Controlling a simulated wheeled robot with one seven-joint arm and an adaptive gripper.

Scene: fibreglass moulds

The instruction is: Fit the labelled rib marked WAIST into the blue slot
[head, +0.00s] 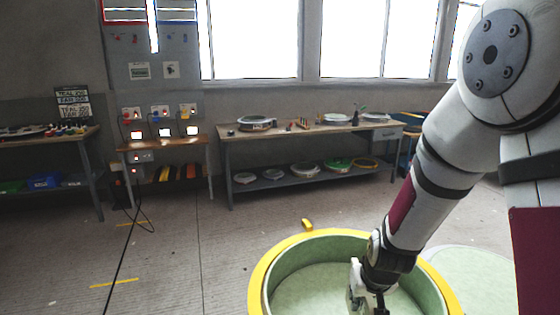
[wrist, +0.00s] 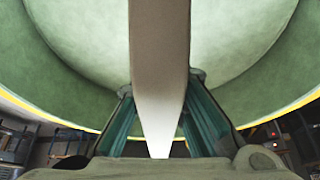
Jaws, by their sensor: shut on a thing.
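My gripper (wrist: 163,84) is shut on a pale grey-white rib (wrist: 160,50), seen edge-on between the two teal fingers in the wrist view. No label shows on it, so I cannot tell whether it reads WAIST. In the head view my gripper (head: 368,300) is low over the round green mould (head: 290,272) with a yellow rim, partly cut off by the bottom edge. The mould's green inside (wrist: 70,50) fills the wrist view behind the rib. I cannot tell whether the rib touches it. No blue slot is visible.
A long bench (head: 275,136) with several round moulds stands at the back. A small table (head: 160,143) with lit boxes is left of it. A cable (head: 122,250) crosses the floor. The left floor is mostly clear.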

